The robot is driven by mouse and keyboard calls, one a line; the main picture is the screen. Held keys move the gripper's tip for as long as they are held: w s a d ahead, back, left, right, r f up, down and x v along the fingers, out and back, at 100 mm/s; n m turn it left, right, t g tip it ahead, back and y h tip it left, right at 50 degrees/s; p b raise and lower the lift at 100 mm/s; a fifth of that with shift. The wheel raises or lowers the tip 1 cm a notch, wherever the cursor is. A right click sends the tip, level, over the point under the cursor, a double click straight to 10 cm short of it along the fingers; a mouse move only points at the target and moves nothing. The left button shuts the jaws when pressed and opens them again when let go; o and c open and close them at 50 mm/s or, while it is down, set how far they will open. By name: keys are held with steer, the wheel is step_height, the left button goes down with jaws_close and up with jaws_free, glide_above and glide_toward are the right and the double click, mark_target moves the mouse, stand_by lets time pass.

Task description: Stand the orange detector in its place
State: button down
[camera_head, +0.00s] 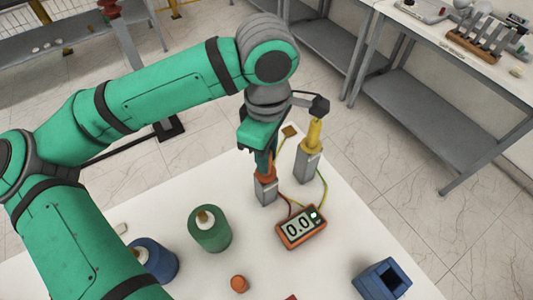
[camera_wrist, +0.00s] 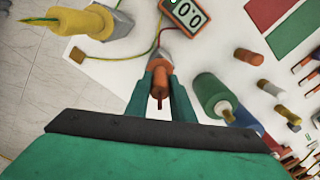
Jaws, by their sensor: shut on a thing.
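The orange detector (camera_head: 266,178) is upright at the top of a grey block holder (camera_head: 266,193) on the white table. My gripper (camera_head: 262,163) is above the holder and shut on the detector. In the wrist view the detector (camera_wrist: 161,78) is between my two fingers (camera_wrist: 161,88), with its dark tip pointing at the camera and the grey holder (camera_wrist: 166,57) just behind it. How deep its lower end sits in the holder is hidden. The yellow detector (camera_head: 314,134) stands in a second grey holder (camera_head: 308,167) to the right.
An orange meter (camera_head: 301,228) reading 0.0 lies in front, with red and yellow wires running to the detectors. A green spool (camera_head: 209,230), a blue spool (camera_head: 154,259), an orange knob (camera_head: 239,284) and a blue box (camera_head: 382,280) stand on the white table (camera_head: 345,220).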

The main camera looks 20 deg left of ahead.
steer(key=shift+f, duration=0.6)
stand_by(0.7)
steer(key=c, duration=1.5)
jaws_free()
steer(key=shift+o, duration=0.2)
step_height(320, 180, up, 11)
steer(key=shift+f, duration=0.1)
